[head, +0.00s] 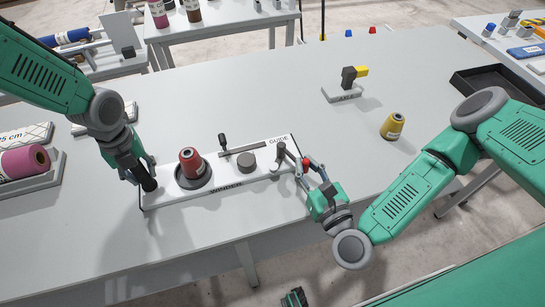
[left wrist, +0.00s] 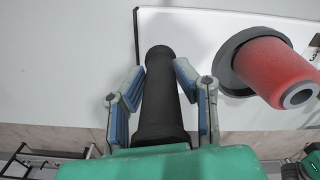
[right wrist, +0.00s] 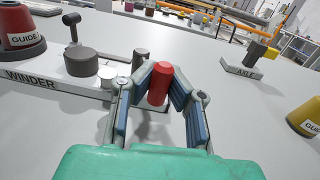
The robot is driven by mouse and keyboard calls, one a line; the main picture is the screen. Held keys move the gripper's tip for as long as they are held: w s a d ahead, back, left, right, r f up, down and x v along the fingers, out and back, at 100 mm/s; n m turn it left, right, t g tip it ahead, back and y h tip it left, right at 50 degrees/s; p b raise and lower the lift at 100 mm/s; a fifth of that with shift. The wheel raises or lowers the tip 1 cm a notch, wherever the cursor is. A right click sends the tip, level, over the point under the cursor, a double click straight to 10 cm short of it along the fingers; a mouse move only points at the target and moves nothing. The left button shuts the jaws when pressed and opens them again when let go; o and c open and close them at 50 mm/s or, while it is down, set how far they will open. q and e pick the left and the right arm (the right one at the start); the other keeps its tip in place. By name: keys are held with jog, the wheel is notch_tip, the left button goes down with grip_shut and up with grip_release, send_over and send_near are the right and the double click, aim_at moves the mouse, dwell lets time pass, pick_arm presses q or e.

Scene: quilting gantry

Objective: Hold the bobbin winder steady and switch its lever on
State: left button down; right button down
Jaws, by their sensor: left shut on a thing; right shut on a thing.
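The bobbin winder (head: 215,193) is a white board marked WINDER, lying on the grey table. A red cone spool (head: 191,161) stands in its round cup; it also shows in the left wrist view (left wrist: 272,72). A black-knobbed upright stick (head: 223,141) stands by a dark slot. My left gripper (head: 148,181) is shut on the black handle (left wrist: 163,100) at the winder's left end. My right gripper (head: 304,167) is shut on a red cylindrical piece (right wrist: 159,84) at the winder's right end, beside the grey guide post (right wrist: 139,60). I cannot tell how that piece is attached.
A yellow cone spool (head: 392,126) and the axle block (head: 343,93) stand to the right and behind. A pink roll (head: 24,162) lies on a stand at far left. A black tray (head: 497,84) is at right.

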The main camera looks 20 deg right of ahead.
pick_arm(q)
jog(key=shift+d+f, duration=0.1)
pick_arm(e)
jog(key=a+m+h, duration=0.2)
jog(key=h, duration=0.1)
jog(key=s+a+m+h, duration=0.1)
jog(key=shift+f+g+h, duration=0.25)
jog(key=shift+g+h, duration=0.05)
jog(key=shift+a+r+m+h, duration=0.1)
jog(key=shift+a+m+h, duration=0.35)
jog(key=shift+h, duration=0.15)
jog(key=shift+w+a, duration=0.3)
jog(key=shift+a, duration=0.6)
jog(key=shift+w+a, duration=0.3)
jog(key=shift+a, duration=0.6)
pick_arm(q)
jog(key=shift+d, duration=0.1)
pick_arm(e)
jog(key=shift+a, duration=0.15)
